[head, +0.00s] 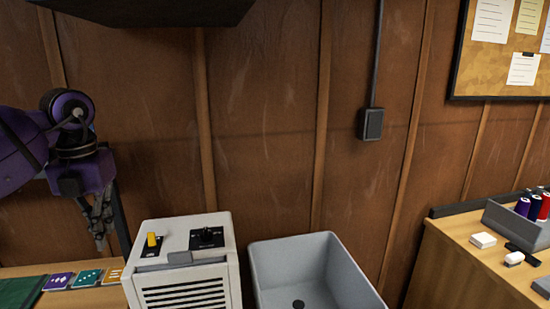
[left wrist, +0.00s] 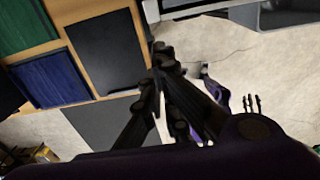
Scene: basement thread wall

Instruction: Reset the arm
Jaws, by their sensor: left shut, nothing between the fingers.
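My left arm (head: 78,150) comes in from the left in the head view, purple and black. Its left gripper (head: 98,232) hangs down in front of the wood-panelled wall, behind and left of the white machine. In the left wrist view the dark fingers (left wrist: 160,58) are together, with nothing between them. My right gripper does not show clearly in either view.
The white machine (head: 191,282) has a yellow switch on top. A grey basin (head: 345,270) stands beside it. Cards (head: 88,278) lie on the left table. A wooden bench (head: 450,270) with thread spools (head: 534,206) is at right. A dark box (head: 150,10) overhangs at top left.

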